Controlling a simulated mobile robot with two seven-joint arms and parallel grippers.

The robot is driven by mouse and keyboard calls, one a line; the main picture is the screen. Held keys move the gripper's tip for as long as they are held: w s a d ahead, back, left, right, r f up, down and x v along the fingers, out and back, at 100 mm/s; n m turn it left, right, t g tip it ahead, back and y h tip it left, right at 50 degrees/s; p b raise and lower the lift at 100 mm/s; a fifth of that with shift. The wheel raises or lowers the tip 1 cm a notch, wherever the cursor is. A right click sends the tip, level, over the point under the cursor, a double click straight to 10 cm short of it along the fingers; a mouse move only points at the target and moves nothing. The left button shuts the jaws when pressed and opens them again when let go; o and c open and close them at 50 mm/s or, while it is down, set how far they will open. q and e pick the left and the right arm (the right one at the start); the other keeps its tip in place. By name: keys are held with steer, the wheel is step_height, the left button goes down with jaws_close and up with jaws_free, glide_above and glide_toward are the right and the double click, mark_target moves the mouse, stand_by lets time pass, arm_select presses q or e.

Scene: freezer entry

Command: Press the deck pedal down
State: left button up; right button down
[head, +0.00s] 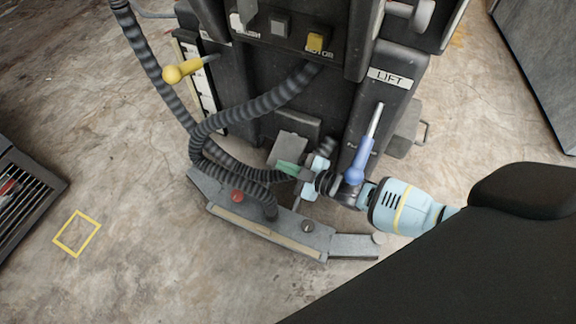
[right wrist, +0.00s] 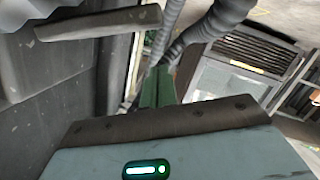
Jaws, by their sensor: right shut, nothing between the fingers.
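A grey plate, which looks like the deck pedal (head: 290,147), sits low on the front of the dark floor machine (head: 270,95). A grey bar (right wrist: 97,23), probably the same pedal, shows at the upper left in the right wrist view. My right gripper (head: 287,168) has green fingertips and reaches in from the right, just below the plate in the head view. Its fingers (right wrist: 157,88) are shut and empty. I cannot tell whether they touch the pedal. My left gripper is not in view.
Ribbed black hoses (head: 255,105) curve close to my right gripper. The blue-handled lift lever (head: 360,160) stands beside my right wrist. A yellow-knobbed lever (head: 183,71) sticks out left. A grey squeegee bar (head: 265,228) with a red knob lies below.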

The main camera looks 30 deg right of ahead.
steer(key=p+v, duration=0.3)
steer(key=v, duration=0.7)
steer(key=shift+w+d, duration=0.1)
steer(key=shift+w, duration=0.05)
